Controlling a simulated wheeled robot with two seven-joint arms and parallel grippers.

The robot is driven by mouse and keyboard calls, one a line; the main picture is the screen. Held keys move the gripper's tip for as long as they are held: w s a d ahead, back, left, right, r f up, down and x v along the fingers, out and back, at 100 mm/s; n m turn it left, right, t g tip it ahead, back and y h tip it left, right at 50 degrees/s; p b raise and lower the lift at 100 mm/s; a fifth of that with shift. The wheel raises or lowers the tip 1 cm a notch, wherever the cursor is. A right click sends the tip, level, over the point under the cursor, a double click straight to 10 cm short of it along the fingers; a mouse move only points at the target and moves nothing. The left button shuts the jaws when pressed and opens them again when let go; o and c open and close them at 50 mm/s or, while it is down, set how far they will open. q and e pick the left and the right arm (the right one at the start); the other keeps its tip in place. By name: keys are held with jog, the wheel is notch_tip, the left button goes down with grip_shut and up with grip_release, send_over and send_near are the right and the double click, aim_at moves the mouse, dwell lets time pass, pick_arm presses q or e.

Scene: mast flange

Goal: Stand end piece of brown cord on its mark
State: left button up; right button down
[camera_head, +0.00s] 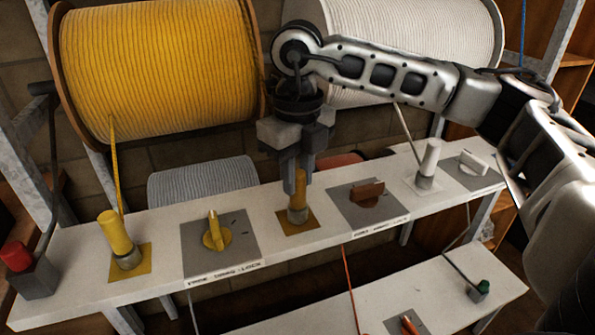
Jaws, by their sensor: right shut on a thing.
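My right gripper (299,180) comes down from above and is shut on the end piece of brown cord (299,201). No brown cord is clearly visible. My left gripper is not in view.
On the board (75,270) stand a yellow end piece (115,232), a yellow knob (213,232), a brown knob (367,191), a white end piece (430,158) and a white knob (471,162). Yellow (160,70) and white (430,40) cord drums are behind.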

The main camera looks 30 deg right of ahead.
jog(key=shift+f, duration=0.15)
jog(key=c, duration=1.2)
grip_release()
